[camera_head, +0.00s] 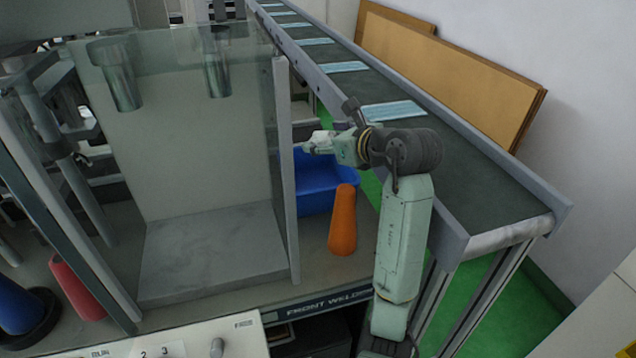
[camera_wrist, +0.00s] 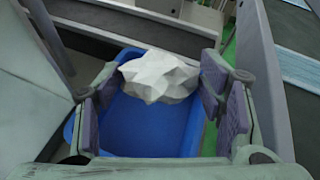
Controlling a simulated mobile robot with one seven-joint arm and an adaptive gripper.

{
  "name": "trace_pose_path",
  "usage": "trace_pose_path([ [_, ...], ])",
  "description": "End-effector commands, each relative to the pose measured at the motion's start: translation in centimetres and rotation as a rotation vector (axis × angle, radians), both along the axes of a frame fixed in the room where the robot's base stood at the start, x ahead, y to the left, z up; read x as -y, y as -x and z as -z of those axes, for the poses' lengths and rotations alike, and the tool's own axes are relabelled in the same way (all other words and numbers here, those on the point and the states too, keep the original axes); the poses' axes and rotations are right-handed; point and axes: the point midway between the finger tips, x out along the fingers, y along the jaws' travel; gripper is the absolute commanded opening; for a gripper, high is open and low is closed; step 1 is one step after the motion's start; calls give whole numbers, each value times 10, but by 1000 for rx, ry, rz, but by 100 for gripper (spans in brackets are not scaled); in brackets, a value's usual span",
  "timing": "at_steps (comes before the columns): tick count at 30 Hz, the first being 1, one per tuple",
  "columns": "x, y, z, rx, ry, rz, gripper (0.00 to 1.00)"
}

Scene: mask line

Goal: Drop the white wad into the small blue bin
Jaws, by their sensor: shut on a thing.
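The white wad (camera_wrist: 158,77) is crumpled and faceted. In the wrist view it sits between the fingers of my gripper (camera_wrist: 163,105), which is shut on it. The small blue bin (camera_wrist: 150,128) shows behind and below the wad in that view. In the head view my gripper (camera_head: 318,143) is above the blue bin (camera_head: 322,187), with part of the wad (camera_head: 320,135) showing at the fingertips. The bin's inner floor looks empty where it shows; the wad and fingers hide part of it.
An orange cone-like piece (camera_head: 343,222) stands in front of the bin. A glass-walled enclosure with a grey post (camera_head: 286,170) is left of the bin. A conveyor (camera_head: 440,150) carrying several pale blue masks (camera_head: 393,110) runs along the right. Tan boards (camera_head: 480,80) lean on the wall.

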Motion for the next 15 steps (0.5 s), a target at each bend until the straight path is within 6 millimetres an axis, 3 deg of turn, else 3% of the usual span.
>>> trace_pose_path([
  [6,0,0,11,1,0,0,52],
  [14,0,0,12,1,0,0,52],
  [15,0,0,12,1,0,0,65],
])
